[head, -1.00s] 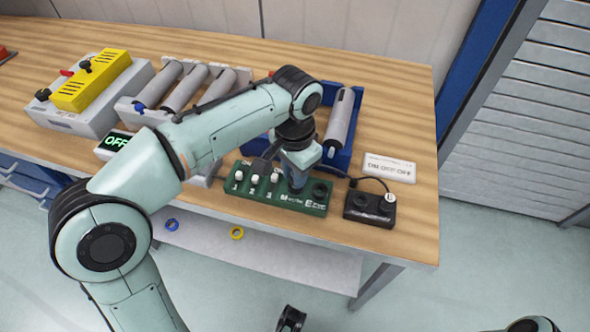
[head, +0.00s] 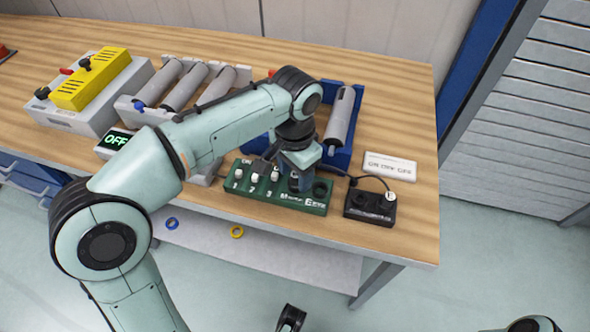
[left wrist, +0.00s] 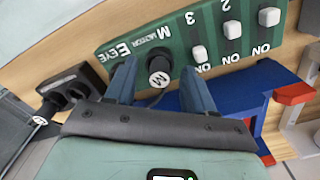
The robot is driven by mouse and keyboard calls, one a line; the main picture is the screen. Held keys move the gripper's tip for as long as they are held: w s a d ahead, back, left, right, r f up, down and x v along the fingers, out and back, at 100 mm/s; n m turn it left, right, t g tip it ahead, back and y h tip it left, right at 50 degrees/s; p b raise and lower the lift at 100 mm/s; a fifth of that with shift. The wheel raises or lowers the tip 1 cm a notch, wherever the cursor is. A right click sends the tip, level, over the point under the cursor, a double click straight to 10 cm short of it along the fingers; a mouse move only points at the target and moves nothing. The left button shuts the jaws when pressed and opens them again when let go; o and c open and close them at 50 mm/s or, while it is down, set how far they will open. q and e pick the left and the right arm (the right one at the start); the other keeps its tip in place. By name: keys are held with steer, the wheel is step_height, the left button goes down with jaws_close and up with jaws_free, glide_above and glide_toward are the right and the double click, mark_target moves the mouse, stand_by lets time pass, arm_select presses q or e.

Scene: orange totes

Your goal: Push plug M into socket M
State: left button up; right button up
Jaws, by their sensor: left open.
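Plug M (left wrist: 158,74), a short black cylinder with a white M on its end, stands at the M place of the green board (left wrist: 190,20). The plug covers socket M, so I cannot tell how deep it sits. My left gripper (left wrist: 158,88) is open, with one blue-grey finger on each side of the plug and gaps between. In the head view the left gripper (head: 299,184) points down over the green board (head: 250,197), left of an empty round socket (head: 320,190).
A black block (head: 370,206) with a cable and a white E tag (head: 390,196) lies to the right of the board. A blue tote (head: 345,150) with a grey cylinder stands behind. A box (head: 117,141) reads OFF. The table's front edge is close to the board.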

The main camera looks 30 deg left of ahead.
arm_select(q)
step_height(320, 180, up, 13)
steer(key=p, duration=0.4)
steer(key=shift+r+p, duration=0.2)
steer(key=shift+p, duration=0.15)
arm_select(e)
steer(key=shift+g, duration=0.4)
steer(key=r, duration=0.1)
steer(key=s+r, duration=0.1)
steer(key=r, duration=0.2)
steer(key=shift+s, duration=0.25)
